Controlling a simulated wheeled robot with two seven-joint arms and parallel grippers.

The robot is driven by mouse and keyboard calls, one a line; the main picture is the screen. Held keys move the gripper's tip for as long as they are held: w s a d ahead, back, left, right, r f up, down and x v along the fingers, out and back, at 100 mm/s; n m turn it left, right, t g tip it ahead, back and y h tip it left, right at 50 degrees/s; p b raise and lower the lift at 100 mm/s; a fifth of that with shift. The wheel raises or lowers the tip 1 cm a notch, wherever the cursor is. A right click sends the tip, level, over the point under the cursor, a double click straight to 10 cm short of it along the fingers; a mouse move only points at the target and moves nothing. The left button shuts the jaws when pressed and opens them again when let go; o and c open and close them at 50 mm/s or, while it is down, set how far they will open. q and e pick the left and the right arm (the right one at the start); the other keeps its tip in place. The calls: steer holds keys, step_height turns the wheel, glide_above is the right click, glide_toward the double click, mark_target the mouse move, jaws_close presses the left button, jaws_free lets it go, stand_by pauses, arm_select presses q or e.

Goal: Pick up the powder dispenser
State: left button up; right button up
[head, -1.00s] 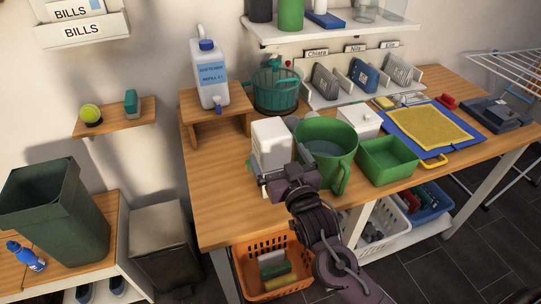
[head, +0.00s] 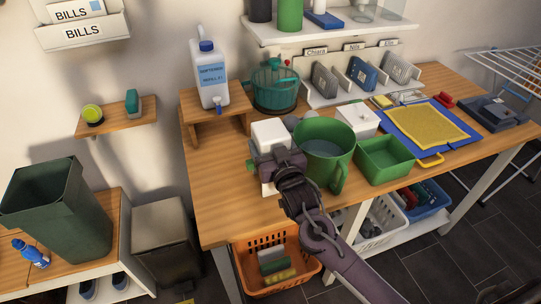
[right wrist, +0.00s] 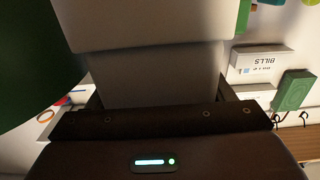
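The powder dispenser (head: 270,136) is a white upright box on the wooden table, left of the green jug. A green part shows at its lower left, beside my gripper. My right gripper (head: 268,168) is at the near side of the dispenser, its fingers around the lower body. In the right wrist view the dispenser's pale body (right wrist: 150,75) fills the middle, between the dark fingers of my right gripper (right wrist: 160,95). The fingers look spread to either side; contact is hard to make out. My left gripper is not in view.
The green jug (head: 325,148) stands close on the dispenser's right, with a green tray (head: 385,158) beyond it. A softener bottle (head: 210,75) stands on a small riser behind left. The table's left part (head: 215,190) is clear. An orange basket (head: 250,275) is below.

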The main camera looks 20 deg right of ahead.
steer(key=c, duration=0.8)
steer(key=shift+o, duration=0.2)
steer(key=shift+r, duration=0.15)
